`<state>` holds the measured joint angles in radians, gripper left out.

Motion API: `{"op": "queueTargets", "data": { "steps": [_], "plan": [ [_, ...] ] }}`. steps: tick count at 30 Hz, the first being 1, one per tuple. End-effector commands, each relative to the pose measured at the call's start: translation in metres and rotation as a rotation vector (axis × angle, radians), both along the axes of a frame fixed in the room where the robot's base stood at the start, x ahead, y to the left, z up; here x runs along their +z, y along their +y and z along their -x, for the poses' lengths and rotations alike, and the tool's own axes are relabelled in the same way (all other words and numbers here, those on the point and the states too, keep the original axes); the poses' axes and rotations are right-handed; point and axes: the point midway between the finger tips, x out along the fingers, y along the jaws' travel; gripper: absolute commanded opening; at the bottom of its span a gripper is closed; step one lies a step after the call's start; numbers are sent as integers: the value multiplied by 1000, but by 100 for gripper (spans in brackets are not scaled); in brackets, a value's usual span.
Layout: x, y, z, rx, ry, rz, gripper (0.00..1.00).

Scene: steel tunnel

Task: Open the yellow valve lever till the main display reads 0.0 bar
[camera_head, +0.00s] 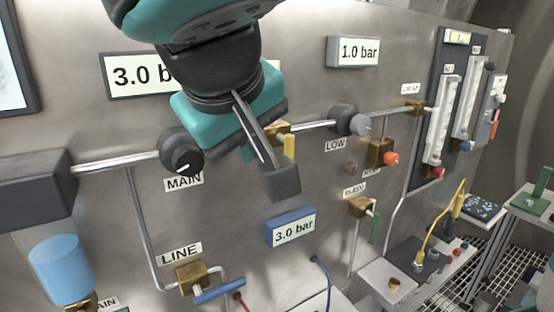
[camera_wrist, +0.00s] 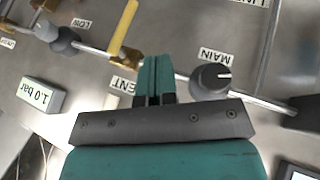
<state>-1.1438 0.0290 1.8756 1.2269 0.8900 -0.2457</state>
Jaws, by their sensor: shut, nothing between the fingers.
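The yellow valve lever (camera_head: 289,146) hangs down from a brass valve body on the horizontal pipe, crosswise to the pipe. It shows fully in the wrist view (camera_wrist: 124,28), where the picture is turned over, and is partly hidden by my gripper in the head view. A label ending in "ENT" (camera_wrist: 123,85) sits by the valve. The main display (camera_head: 128,75) at upper left reads "3.0 b", with its right side hidden by my arm. My gripper (camera_wrist: 156,78) is shut and empty in front of the panel, between the lever and the MAIN knob, apart from the lever.
The MAIN knob (camera_head: 182,152) is close left of my gripper. The LOW knob (camera_head: 345,119) is to the right. A second display (camera_head: 359,51) reads 1.0 bar; a blue-framed one (camera_head: 291,230) reads 3.0 bar. A blue-handled LINE valve (camera_head: 219,291) is below.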

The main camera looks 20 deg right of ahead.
Motion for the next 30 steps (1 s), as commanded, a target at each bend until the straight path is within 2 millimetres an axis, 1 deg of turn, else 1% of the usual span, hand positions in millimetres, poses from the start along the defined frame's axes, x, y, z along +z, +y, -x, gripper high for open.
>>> {"op": "queueTargets", "data": {
  "steps": [3,11,16,20,30],
  "plan": [
    [4,2,3,-11,-8,1,0],
    [4,1,3,-14,-9,1,0],
    [-2,-2,-1,-15,-9,4,0],
    [-18,-8,-11,-16,-7,4,0],
    [-74,-30,-49,-18,-5,6,0]
  ]
}}
